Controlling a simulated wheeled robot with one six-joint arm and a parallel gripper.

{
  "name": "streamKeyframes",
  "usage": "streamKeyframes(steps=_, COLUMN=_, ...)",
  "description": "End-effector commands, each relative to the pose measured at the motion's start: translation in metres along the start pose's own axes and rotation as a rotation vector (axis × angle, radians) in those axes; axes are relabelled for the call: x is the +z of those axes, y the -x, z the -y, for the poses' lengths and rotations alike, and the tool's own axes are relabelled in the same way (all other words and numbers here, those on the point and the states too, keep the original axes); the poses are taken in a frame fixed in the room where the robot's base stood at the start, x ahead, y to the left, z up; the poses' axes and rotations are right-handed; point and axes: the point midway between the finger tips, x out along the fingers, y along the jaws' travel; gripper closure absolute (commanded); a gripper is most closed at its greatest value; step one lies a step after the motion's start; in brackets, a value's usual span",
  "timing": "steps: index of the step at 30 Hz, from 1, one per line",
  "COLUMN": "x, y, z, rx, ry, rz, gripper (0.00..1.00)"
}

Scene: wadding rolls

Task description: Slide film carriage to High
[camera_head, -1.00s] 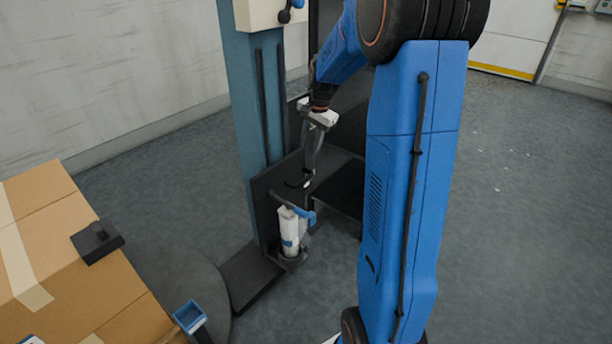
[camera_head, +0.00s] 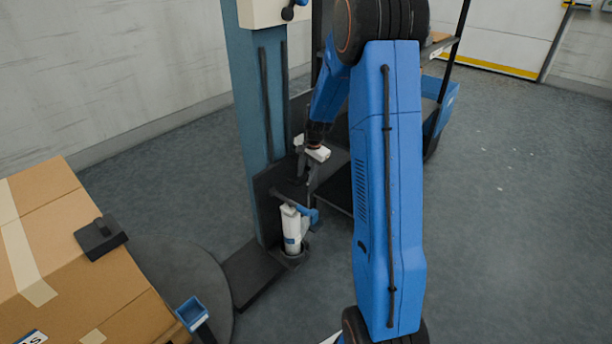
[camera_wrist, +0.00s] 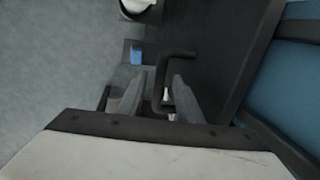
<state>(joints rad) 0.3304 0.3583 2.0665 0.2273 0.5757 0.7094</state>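The film carriage (camera_head: 264,192) is a dark plate low on the blue-grey mast (camera_head: 246,110). A white film roll (camera_head: 291,232) stands upright on its lower bracket, with a blue part (camera_head: 311,216) beside its top. My gripper (camera_head: 304,180) is at the carriage, just above the roll. In the wrist view, a dark bent handle (camera_wrist: 180,52) sticks out from the dark plate (camera_wrist: 215,45). Its lower part lies between the fingers of my gripper (camera_wrist: 160,78). The fingers are apart, with gaps beside the handle. The handle is too small to make out in the head view.
Boxes (camera_head: 90,290) stand on the round turntable (camera_head: 195,270) at left. A dark shelved cart with a blue bin (camera_head: 436,92) stands behind my arm. A dark ramp (camera_head: 250,275) lies at the mast's foot. Open floor is at right.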

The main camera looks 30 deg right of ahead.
Motion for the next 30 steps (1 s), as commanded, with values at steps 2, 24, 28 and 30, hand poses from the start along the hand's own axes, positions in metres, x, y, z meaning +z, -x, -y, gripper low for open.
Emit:
streamKeyframes(steps=2, x=0.000, y=-0.004, z=0.000, rx=0.000, ry=0.000, rz=0.000, gripper=0.67)
streamKeyframes(steps=24, x=0.000, y=-0.005, z=0.001, rx=-0.001, ry=0.000, rz=-0.001, gripper=1.00)
streamKeyframes(steps=28, x=0.000, y=0.001, z=0.002, rx=-0.001, ry=0.000, rz=-0.001, gripper=1.00)
streamKeyframes(steps=30, x=0.000, y=0.007, z=0.003, rx=-0.002, ry=0.001, rz=-0.002, gripper=1.00)
